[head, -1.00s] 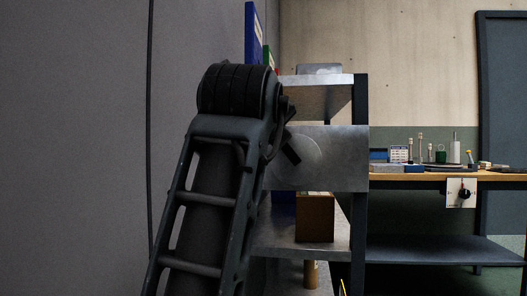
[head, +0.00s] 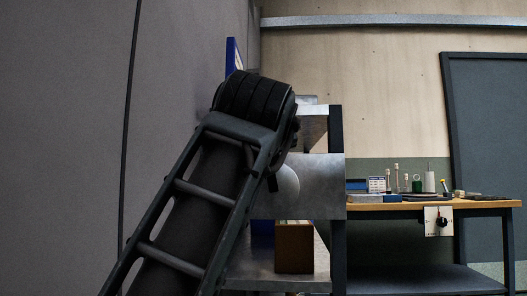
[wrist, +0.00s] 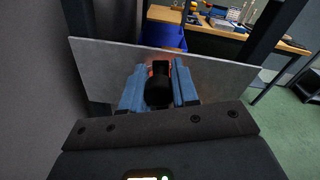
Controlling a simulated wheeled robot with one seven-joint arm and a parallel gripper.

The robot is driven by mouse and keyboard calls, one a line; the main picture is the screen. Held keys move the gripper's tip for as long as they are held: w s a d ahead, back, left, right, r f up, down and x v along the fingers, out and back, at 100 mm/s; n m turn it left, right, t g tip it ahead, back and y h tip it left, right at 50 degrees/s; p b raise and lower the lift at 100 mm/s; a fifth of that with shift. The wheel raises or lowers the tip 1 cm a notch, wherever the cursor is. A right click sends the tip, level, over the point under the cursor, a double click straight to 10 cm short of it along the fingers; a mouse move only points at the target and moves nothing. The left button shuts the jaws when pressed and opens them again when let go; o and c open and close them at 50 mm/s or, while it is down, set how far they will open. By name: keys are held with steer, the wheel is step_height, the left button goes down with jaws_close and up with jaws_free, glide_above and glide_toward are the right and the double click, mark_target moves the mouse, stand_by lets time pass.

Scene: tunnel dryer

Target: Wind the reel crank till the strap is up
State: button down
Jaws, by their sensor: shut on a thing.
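My gripper (wrist: 160,80) shows in the wrist view with its two blue fingers shut around a dark, rounded crank handle (wrist: 158,92). The handle stands in front of a grey metal plate (wrist: 105,62). A reddish part shows just behind the handle between the fingertips. In the head view the metal plate (head: 322,190) carries a pale round disc (head: 288,182), partly hidden by my arm. My gripper is mostly hidden behind my arm there. I cannot make out the strap in either view.
A shelf rack (head: 337,240) holds the plate, with a brown box (head: 294,248) on its lower shelf. A workbench (head: 430,204) with small tools and a dial box (head: 438,222) stands to the right. A grey wall (head: 60,150) is close on the left.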

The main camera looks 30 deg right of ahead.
steer(key=c, duration=0.9)
jaws_free()
steer(key=shift+o, duration=0.2)
